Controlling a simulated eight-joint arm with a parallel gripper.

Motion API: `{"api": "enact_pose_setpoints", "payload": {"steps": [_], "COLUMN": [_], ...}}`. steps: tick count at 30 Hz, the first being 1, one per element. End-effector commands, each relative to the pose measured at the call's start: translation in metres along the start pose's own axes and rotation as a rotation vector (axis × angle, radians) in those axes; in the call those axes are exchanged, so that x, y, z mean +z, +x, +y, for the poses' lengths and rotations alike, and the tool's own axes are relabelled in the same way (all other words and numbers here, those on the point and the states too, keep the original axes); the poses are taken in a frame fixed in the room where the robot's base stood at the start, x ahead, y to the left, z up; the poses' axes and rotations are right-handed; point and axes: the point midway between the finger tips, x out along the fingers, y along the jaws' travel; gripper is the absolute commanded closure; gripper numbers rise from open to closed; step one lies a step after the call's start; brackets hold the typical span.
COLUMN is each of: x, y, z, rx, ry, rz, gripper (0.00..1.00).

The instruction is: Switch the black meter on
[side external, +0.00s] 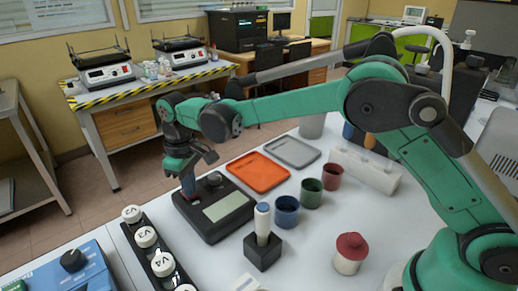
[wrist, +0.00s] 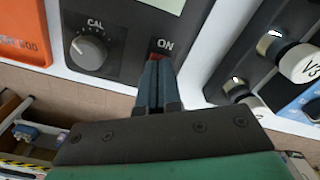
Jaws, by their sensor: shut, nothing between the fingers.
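The black meter (side external: 235,222) lies on the white bench, with a pale display and a dark knob on top. In the wrist view the meter (wrist: 120,22) shows a CAL knob (wrist: 88,51) and, right of it, the label ON. A small red switch (wrist: 158,56) shows just below that label, mostly hidden by my fingertips. My gripper (side external: 188,189) points down at the near-left part of the meter. In the wrist view its closed, empty fingers (wrist: 157,66) end at the red switch. I cannot tell whether they press on it or only hover close.
An orange tray (side external: 258,172) and a grey tray (side external: 293,152) lie behind the meter. Blue (side external: 286,212), green (side external: 311,194) and red (side external: 332,177) cups stand to its right.

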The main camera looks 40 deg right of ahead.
Motion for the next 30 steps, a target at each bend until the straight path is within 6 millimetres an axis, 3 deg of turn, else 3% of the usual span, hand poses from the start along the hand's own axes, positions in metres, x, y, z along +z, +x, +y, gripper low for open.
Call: {"api": "enact_pose_setpoints", "payload": {"steps": [13,30], "x": [0.000,0.000], "y": [0.001,-0.049], "z": [0.000,0.000], "rx": [0.000,0.000], "ry": [0.000,0.000], "rz": [0.000,0.000], "gripper": [1.00,1.00]}}
